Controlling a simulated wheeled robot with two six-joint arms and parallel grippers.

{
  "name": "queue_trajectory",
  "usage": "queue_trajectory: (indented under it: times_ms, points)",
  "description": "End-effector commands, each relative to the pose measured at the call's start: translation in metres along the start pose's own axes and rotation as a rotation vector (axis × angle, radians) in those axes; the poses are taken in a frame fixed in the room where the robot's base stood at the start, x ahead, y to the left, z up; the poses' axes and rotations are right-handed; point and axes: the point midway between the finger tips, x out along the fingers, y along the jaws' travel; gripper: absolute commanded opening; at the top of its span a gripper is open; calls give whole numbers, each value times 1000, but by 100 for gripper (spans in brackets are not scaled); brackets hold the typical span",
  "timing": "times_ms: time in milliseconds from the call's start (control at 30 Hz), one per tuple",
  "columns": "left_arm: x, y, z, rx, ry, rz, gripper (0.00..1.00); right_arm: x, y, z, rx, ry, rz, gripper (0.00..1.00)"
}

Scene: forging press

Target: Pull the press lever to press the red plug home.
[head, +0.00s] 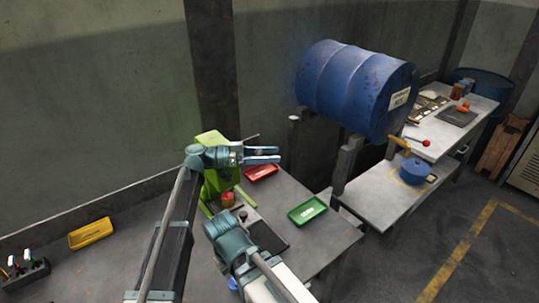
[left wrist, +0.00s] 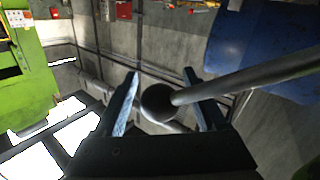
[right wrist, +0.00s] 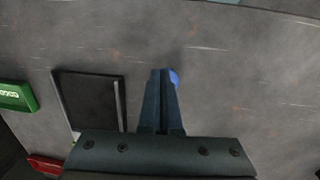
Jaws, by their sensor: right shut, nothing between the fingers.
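The green press (head: 215,165) stands on the near table, and its green body shows at the left of the left wrist view (left wrist: 20,80). The press lever is a grey rod with a round knob (left wrist: 160,103); a thin rod also shows beside the press in the head view (head: 250,137). My left gripper (head: 279,155) is open, and in its wrist view the knob appears between the spread fingers; contact cannot be told. The red plug (head: 228,199) seems to be the small red-orange piece at the press. My right gripper (right wrist: 161,75) is shut and empty, pointing down over the table.
A green tray (head: 307,210), a red tray (head: 262,173) and a yellow tray (head: 91,233) lie around the press. A dark plate (right wrist: 90,100) lies on the table. A small blue thing (right wrist: 174,77) is partly hidden by my right fingers.

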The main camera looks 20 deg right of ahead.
Motion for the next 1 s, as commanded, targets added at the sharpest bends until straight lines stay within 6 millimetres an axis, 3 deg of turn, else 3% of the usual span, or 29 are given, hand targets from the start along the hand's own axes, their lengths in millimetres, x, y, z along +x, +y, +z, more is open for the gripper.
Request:
queue_trajectory:
  times_ms: [67,400,1000]
  points:
    - [0,0,0,0,0,0,61,0,0,0,0,0,0,0]
    - [0,0,0,0,-1,0,0,0,0,0,0,0,0,0]
    - [-1,0,1,-3,-2,0,0,0,0,0,0,0,0,0]
